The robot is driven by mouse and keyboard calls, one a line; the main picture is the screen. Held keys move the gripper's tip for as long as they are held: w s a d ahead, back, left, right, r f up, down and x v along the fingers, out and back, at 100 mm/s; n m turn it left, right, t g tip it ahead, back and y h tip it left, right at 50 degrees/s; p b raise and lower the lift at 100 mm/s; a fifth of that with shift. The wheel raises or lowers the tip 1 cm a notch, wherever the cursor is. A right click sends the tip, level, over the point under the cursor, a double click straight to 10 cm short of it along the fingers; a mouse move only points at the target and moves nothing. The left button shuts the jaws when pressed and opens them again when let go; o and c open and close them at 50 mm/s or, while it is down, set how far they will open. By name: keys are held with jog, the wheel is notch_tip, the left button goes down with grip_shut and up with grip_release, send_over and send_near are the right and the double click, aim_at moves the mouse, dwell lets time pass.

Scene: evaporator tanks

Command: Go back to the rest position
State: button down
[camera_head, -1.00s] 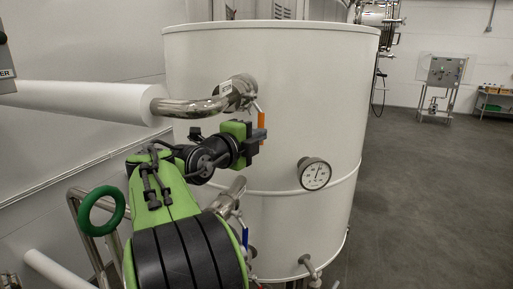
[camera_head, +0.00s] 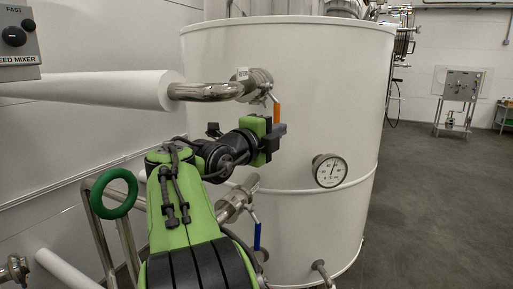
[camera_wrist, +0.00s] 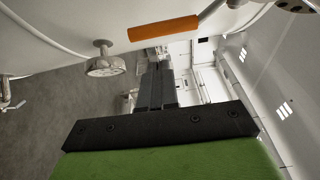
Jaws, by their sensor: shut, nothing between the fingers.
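My gripper (camera_head: 279,137) is in front of the large white tank (camera_head: 300,90), just below the orange valve handle (camera_head: 277,112). In the wrist view the two dark fingers (camera_wrist: 156,85) are together with nothing between them. The orange handle (camera_wrist: 163,28) shows beyond the fingers there, and I cannot tell the exact gap. My green and black arm reaches up from the bottom of the head view.
A round gauge (camera_head: 329,170) sticks out of the tank, right of my gripper. A blue-handled valve (camera_head: 257,236) is below. A white pipe (camera_head: 90,88) and a green hand wheel (camera_head: 114,193) stand left. The grey floor (camera_head: 440,210) is open at right.

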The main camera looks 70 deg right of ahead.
jog(key=v, duration=1.1)
jog(key=shift+s+b, duration=0.25)
jog(key=shift+b, duration=0.2)
